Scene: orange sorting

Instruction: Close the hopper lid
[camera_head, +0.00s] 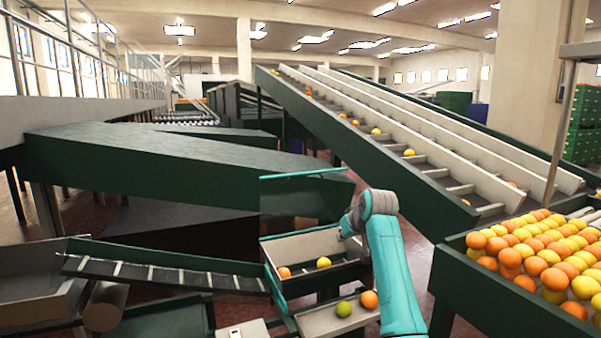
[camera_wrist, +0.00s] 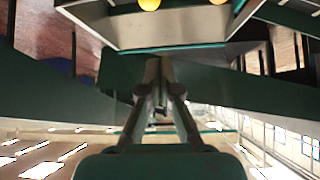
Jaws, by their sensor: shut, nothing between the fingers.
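The hopper (camera_head: 345,271) is a pale-walled open bin with green edges, in the lower middle of the head view. An orange (camera_head: 284,272) and a yellow fruit (camera_head: 323,262) lie in it. The lid (camera_head: 290,198) looks like the dark green panel with a teal top edge, standing raised above the hopper's back side. My gripper (camera_wrist: 159,68) is shut and empty in the wrist view, with its fingertips in front of a dark green surface. Whether they touch it, I cannot tell. In the head view my arm reaches in from the right, and the fingers are hard to make out.
A small tray (camera_head: 318,322) with a green fruit and an orange sits in front of the hopper. A dark conveyor (camera_head: 165,275) runs in from the left. A bin heaped with oranges (camera_head: 500,305) stands at right. A sloping conveyor (camera_head: 370,135) rises behind.

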